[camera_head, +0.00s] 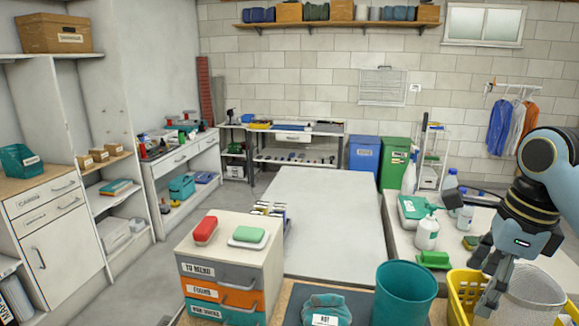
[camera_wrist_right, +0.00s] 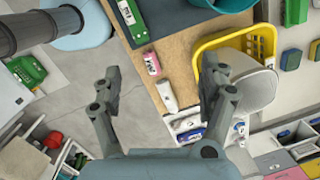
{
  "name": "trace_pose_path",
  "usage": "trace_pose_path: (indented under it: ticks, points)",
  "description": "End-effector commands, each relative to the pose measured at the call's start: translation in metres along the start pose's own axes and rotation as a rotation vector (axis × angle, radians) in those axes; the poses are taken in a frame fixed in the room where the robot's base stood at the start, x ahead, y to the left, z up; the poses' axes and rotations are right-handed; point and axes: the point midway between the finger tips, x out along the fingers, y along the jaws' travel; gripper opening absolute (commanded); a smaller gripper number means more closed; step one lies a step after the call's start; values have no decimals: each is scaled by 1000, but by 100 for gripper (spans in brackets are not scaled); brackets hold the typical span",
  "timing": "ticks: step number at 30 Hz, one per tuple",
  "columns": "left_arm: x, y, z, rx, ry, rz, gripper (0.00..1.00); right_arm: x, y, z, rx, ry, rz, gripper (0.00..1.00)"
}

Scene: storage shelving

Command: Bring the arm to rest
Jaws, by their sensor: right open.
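My right gripper (camera_head: 487,282) hangs from my right arm at the right side of the head view, pointing down in front of the yellow basket (camera_head: 460,291) and the mesh bin (camera_head: 535,290). My left gripper is in neither view.
A teal bin (camera_head: 405,292) stands left of the yellow basket. A drawer unit (camera_head: 220,262) carries a red block (camera_head: 206,230) and a green block (camera_head: 248,236). A white side table (camera_head: 400,240) with bottles is behind the basket. The large pale table (camera_head: 315,215) is mostly clear.

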Motion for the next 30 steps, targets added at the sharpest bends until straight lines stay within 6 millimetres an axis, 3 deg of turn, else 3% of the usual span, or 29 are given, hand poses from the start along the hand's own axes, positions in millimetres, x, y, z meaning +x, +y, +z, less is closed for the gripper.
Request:
trace_pose_path:
  ticks: [8,11,15,21,30]
  points:
    - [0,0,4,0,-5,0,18,26,42,-14,-397,17,-35,77]
    - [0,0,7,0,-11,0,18,35,64,-22,-605,30,-53,77]
    - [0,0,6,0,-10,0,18,46,106,-39,-1009,64,-83,77]
    - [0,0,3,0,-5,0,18,43,158,-62,-1558,139,-117,77]
    - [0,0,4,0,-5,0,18,27,202,-85,-2071,246,-114,77]
